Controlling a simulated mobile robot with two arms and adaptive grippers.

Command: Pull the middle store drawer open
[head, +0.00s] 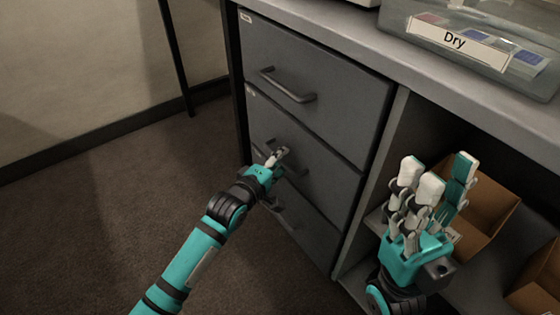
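The grey store cabinet has three stacked drawers, and the middle drawer (325,185) looks flush with the top drawer (340,90). The middle drawer's bar handle (299,173) is partly hidden behind my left gripper (278,157). The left gripper's fingertips are at the handle. I cannot tell whether they close around it or only touch it. My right gripper (433,185) is open and empty, fingers pointing up, in front of the open shelves right of the drawers.
The bottom drawer handle (286,217) lies just below my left wrist. A clear bin labelled "Dry" (480,45) stands on the counter (345,37). Cardboard boxes (487,210) sit on the shelf behind my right gripper. The carpet (90,220) left of the cabinet is clear.

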